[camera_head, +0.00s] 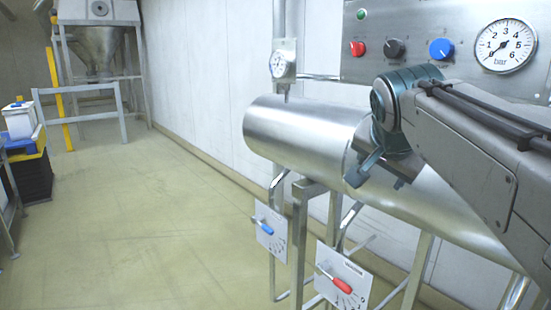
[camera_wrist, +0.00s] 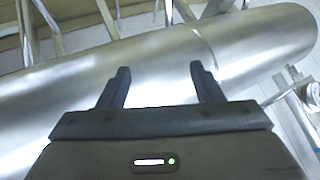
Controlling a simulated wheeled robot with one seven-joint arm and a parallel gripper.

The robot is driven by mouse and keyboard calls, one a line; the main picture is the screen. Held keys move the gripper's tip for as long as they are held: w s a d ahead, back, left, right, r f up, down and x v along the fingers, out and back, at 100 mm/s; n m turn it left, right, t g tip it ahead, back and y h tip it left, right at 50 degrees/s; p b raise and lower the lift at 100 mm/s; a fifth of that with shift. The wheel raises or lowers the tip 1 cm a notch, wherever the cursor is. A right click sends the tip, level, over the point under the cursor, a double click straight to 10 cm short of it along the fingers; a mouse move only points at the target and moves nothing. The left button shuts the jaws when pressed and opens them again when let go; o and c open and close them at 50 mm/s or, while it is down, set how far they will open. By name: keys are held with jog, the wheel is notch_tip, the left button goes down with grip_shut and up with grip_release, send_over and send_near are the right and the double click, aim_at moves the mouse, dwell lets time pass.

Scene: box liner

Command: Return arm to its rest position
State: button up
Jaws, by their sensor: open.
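My gripper (camera_wrist: 160,84) shows in the wrist view with its two dark fingers apart and nothing between them. Behind the fingers lies a large shiny metal cylinder (camera_wrist: 60,95); I cannot tell the exact gap between them. In the head view my arm (camera_head: 465,150) reaches in from the right, in front of the same cylinder (camera_head: 290,135).
A steel panel (camera_head: 440,20) with knobs and a bar gauge (camera_head: 505,46) is on the wall behind my arm. Below the cylinder are a blue-handled valve (camera_head: 268,229) and a red-handled valve (camera_head: 340,284). The floor (camera_head: 130,220) at left is clear. Stacked crates (camera_head: 30,175) stand at far left.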

jog(key=s+a+f+n+g+y+p, duration=0.2)
jog(key=s+a+f+n+g+p, duration=0.2)
jog(key=s+f+n+p, duration=0.5)
jog(key=s+f+g+p, duration=0.1)
jog(key=s+f+g, duration=0.1)
jog(key=s+f, duration=0.5)
jog(key=shift+s+f+y, duration=0.3)
jog(key=shift+s+f, duration=0.05)
dwell(0.7)
